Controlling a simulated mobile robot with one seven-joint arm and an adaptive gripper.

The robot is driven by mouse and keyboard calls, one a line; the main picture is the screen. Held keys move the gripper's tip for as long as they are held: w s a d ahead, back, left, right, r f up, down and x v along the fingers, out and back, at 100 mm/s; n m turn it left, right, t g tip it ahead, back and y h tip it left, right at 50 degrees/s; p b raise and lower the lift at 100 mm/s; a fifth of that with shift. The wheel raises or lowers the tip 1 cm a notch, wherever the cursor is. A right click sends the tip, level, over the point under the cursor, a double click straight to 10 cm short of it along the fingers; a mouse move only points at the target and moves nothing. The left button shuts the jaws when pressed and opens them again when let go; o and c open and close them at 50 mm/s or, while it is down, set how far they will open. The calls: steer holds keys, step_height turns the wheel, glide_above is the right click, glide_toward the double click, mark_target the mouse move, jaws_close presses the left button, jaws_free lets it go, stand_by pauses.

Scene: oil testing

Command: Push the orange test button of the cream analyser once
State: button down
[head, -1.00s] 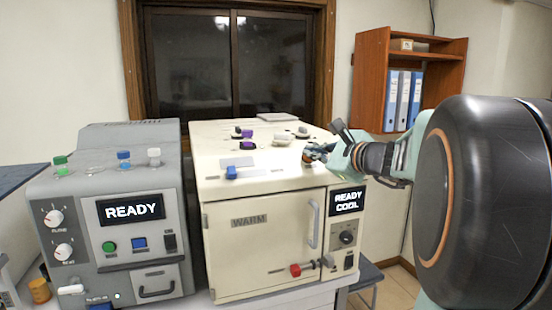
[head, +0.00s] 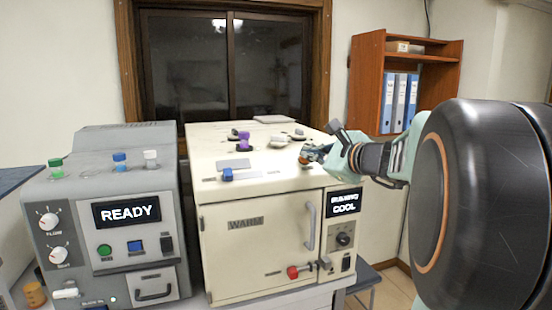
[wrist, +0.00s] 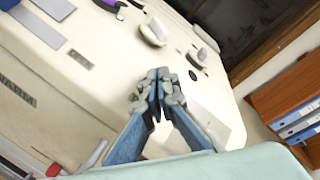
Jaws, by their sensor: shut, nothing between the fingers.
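The cream analyser (head: 262,245) stands in the middle of the head view, its door closed. Its display (head: 344,202) reads what looks like "RUNNING COOL". My gripper (head: 308,155) is over the right part of the analyser's top, fingers pointing down to it. A small orange patch (head: 303,161) shows right at the fingertips; it seems to be the test button, mostly covered. I cannot tell whether the fingers touch it. In the wrist view my gripper (wrist: 158,92) has its fingertips together, with nothing between them, and the orange button is hidden.
A grey analyser (head: 120,225) reading "READY" stands at left, with capped vials on top. Blue (head: 228,174) and purple (head: 243,141) items and pale pieces (head: 279,141) are on the cream top. A wooden shelf (head: 452,65) is behind.

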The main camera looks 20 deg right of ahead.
steer(key=shift+s+r, duration=0.3)
steer(key=shift+r, duration=0.1)
steer(key=s+r+p, duration=0.1)
steer(key=r, duration=0.1)
steer(key=s+r+p, duration=0.1)
steer(key=r, duration=0.1)
steer(key=shift+s+p, duration=0.3)
steer(key=shift+s, duration=0.1)
stand_by(0.6)
